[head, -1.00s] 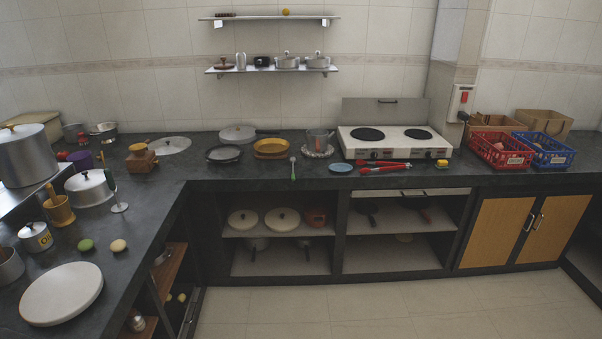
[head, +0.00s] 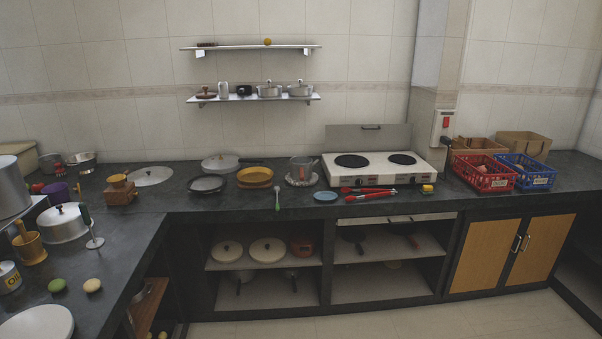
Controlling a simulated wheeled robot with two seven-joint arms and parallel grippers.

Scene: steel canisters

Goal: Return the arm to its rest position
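Neither of my grippers nor any part of my arms shows in the head view. The dark counter (head: 250,203) runs along the back wall and turns toward me at the left. At the left stand a large steel pot (head: 12,188), cut off by the picture edge, and a smaller lidded steel pot (head: 62,222). Two steel canisters or pots with lids (head: 270,90) sit on the lower wall shelf.
A two-plate stove (head: 380,167), red-handled tongs (head: 371,194), a red basket (head: 484,172) and a blue basket (head: 525,170) stand on the back counter. A white plate (head: 38,324) lies front left. The floor (head: 400,318) ahead is clear.

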